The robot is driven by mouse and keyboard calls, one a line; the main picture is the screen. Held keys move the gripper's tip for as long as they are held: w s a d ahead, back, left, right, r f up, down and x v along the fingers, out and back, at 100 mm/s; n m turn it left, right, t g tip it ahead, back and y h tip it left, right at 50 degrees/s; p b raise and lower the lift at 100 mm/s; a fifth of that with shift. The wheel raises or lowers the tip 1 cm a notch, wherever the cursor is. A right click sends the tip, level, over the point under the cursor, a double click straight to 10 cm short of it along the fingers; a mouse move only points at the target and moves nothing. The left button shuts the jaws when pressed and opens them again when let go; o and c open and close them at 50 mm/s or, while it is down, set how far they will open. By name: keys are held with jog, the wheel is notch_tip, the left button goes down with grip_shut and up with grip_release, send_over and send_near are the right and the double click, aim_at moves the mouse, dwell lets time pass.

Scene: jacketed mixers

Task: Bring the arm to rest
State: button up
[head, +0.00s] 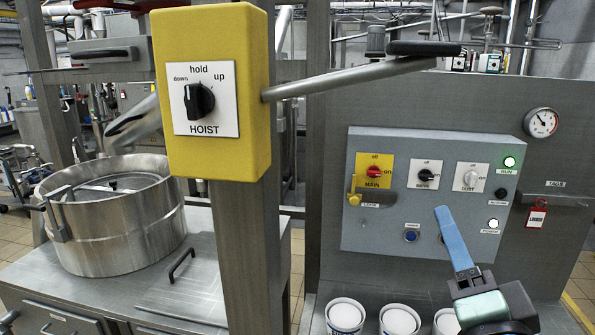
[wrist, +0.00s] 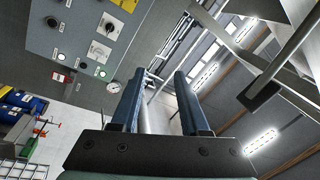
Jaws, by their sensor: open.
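My gripper (head: 445,212) is at the lower right of the head view, in front of the grey control panel (head: 365,232), with its blue fingers pointing up. In the wrist view my gripper (wrist: 160,80) shows two blue fingers spread apart with nothing between them. The wrist camera looks up toward the ceiling lights. From the head view I cannot tell whether the fingers touch the panel; they cover part of its lower row of buttons.
A yellow hoist box (head: 211,150) on a steel post stands at centre left, with a lever (head: 350,76) reaching right. A steel mixing bowl (head: 125,222) sits on the left bench. Several white-topped tubs (head: 345,314) stand below the panel. A red tag (head: 536,216) hangs at right.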

jog(key=s+a+r+n+t+y, duration=0.1)
jog(key=s+a+r+n+t, duration=0.1)
jog(key=a+r+n, duration=0.3)
jog(key=s+a+r+n+t+y+b, duration=0.1)
jog(key=s+a+r+n+t, duration=0.2)
jog(key=a+r, duration=0.5)
jog(key=s+a+r+n+t+y, duration=0.1)
jog(key=s+a+r+n+t, duration=0.1)
jog(key=s+a+r+n, duration=0.2)
jog(key=a+r+n, duration=0.2)
jog(key=a+r, duration=0.1)
jog(key=shift+s+a+n+t+y+b, duration=0.2)
jog(key=shift+s+n+t+y+b, duration=0.1)
jog(key=shift+y+b, duration=0.1)
jog(key=shift+w, duration=0.2)
